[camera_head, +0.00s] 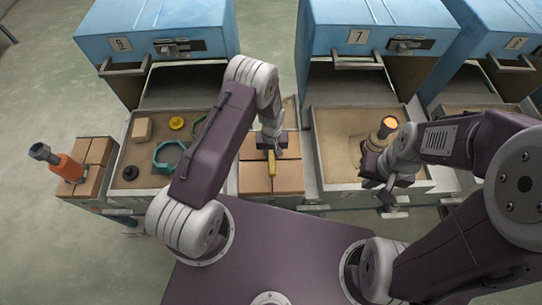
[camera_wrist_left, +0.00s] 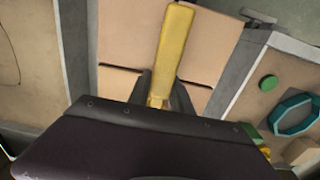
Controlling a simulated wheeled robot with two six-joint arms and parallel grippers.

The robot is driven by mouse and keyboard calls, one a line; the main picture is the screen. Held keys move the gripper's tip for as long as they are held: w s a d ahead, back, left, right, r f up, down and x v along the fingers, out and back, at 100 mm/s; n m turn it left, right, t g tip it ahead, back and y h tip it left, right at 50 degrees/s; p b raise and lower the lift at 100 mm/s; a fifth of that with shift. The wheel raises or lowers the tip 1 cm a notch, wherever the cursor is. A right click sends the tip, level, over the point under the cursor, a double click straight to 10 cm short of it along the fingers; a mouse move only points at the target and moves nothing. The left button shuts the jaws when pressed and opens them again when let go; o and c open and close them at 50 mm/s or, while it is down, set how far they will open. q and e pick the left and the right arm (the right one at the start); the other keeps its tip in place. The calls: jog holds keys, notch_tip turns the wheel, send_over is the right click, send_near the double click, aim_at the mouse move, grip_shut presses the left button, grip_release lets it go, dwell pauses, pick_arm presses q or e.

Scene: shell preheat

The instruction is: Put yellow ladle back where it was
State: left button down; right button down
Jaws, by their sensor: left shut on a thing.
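The yellow ladle (camera_head: 272,164) shows only as a short yellow bar in the head view, above the brown-tiled stand between two open drawers. In the left wrist view its flat yellow handle (camera_wrist_left: 174,45) extends away from between the fingers; I cannot make out its bowl. My left gripper (camera_head: 271,150) is shut on the ladle, and its dark fingers (camera_wrist_left: 164,92) flank the handle in the wrist view. My right gripper (camera_head: 377,188) is at the front of the right drawer; its finger opening is unclear.
The left drawer (camera_head: 122,205) holds a teal ring (camera_head: 168,157), a yellow knob (camera_head: 177,122), a tan block (camera_head: 142,129) and a black piece (camera_head: 130,172). The right drawer (camera_head: 318,150) holds a glowing orange-ended piece (camera_head: 386,128). An orange-and-dark tool (camera_head: 65,165) is on the left stand. Blue cabinets (camera_head: 160,25) stand behind.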

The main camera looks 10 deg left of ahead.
pick_arm(q)
notch_tip(320, 180, down, 3)
jog(key=shift+s+a+f+p, duration=0.1)
jog(key=shift+f+p, duration=0.1)
jog(key=shift+p, duration=0.2)
jog(key=shift+f, duration=0.45)
jog(key=shift+f, duration=0.15)
jog(key=c, duration=1.2)
grip_release()
jog(key=shift+o, duration=0.2)
